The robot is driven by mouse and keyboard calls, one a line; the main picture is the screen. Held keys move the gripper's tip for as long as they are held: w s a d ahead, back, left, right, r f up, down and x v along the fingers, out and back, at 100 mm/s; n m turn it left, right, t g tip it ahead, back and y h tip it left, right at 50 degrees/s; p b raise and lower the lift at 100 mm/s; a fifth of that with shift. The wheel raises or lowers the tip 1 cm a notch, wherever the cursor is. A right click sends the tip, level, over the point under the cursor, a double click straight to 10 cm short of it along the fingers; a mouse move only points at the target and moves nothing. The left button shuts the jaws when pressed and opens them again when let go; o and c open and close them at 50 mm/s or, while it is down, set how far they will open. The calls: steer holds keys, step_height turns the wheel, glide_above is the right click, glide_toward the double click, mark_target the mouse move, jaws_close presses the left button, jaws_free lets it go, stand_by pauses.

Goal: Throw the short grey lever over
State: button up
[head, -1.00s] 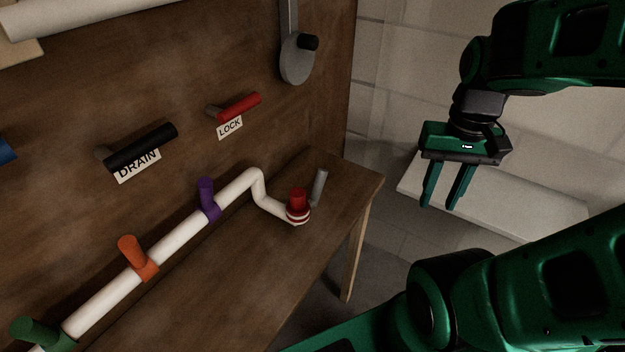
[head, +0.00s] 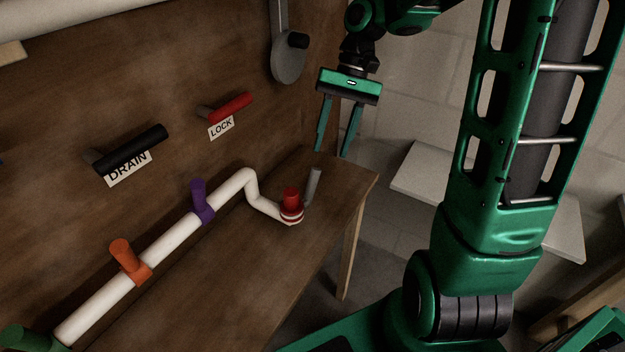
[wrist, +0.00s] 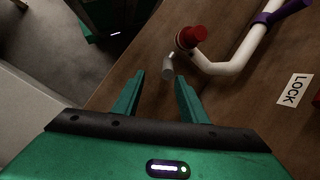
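The short grey lever (head: 313,186) stands up from the bench beside the red cap, leaning a little to the right in the head view. In the wrist view the grey lever (wrist: 168,69) shows just beyond the gap between my fingertips. My gripper (head: 332,153) is open and empty, fingers pointing down, above the bench's far end. In the wrist view my gripper's fingers (wrist: 160,78) are spread apart with nothing between them. The lever's base is partly hidden by the red cap in the head view.
A red cap (head: 291,200) on the white pipe (head: 240,183) stands close to the lever. The panel carries a red LOCK handle (head: 231,107), a black DRAIN handle (head: 135,148) and a grey disc with black knob (head: 288,62). The bench front (head: 260,275) is clear.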

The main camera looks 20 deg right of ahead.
mark_target(312, 181)
steer(key=x, duration=0.3)
steer(key=w+a+x, duration=0.1)
steer(key=x, duration=0.7)
steer(key=shift+w+a, duration=0.2)
steer(key=shift+a, duration=0.05)
steer(key=shift+r, duration=0.1)
jaws_close()
